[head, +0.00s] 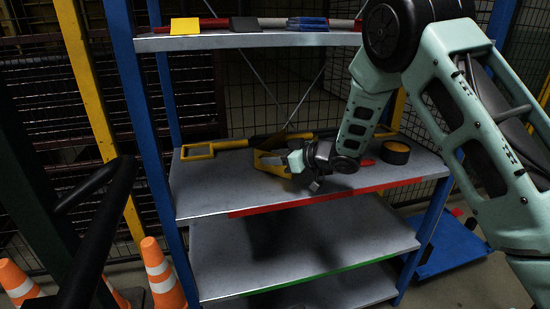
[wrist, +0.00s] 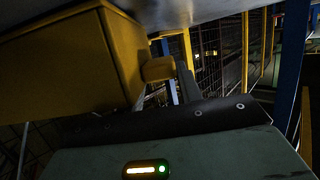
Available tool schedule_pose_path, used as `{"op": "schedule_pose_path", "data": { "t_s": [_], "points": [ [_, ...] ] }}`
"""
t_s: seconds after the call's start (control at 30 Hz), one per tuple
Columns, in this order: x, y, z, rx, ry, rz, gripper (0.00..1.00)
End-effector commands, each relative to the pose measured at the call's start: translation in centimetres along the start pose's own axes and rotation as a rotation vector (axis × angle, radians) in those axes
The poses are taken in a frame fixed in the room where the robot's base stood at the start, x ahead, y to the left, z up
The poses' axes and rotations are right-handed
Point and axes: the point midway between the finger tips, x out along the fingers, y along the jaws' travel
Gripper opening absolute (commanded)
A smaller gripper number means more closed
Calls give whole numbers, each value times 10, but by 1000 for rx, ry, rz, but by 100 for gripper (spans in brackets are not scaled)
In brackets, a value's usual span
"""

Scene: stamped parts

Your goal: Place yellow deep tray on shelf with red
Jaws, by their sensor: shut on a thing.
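The yellow deep tray (head: 268,160) is at the red-edged shelf (head: 215,195), the middle one in the head view. My gripper (head: 287,159) is shut on the tray's right side, coming in from the right over this shelf. The tray also fills the upper left of the wrist view (wrist: 70,65), with a finger (wrist: 186,82) beside its yellow projecting part. The tray is low over the shelf surface; whether it touches is not clear. My gripper partly hides its right side.
The top shelf (head: 220,41) carries several parts. A green-edged shelf (head: 225,275) below is mostly clear. Orange cones (head: 160,275) stand lower left.

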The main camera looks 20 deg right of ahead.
Motion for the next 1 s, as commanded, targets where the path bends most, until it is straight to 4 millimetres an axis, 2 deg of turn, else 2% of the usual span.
{"op": "schedule_pose_path", "data": {
  "t_s": [0.13,0.17,0.2,0.23,0.53,0.63,0.77,1.0],
  "points": [
    [1,0,1,-2,3,0,0],
    [1,0,2,1,0,0,44],
    [1,0,2,1,-1,-1,55],
    [0,0,2,1,-1,-1,57],
    [0,0,-1,0,0,-1,57],
    [-8,1,0,1,0,1,57],
    [-30,1,0,2,-1,3,57],
    [-81,1,-1,1,0,2,57]
  ]
}}
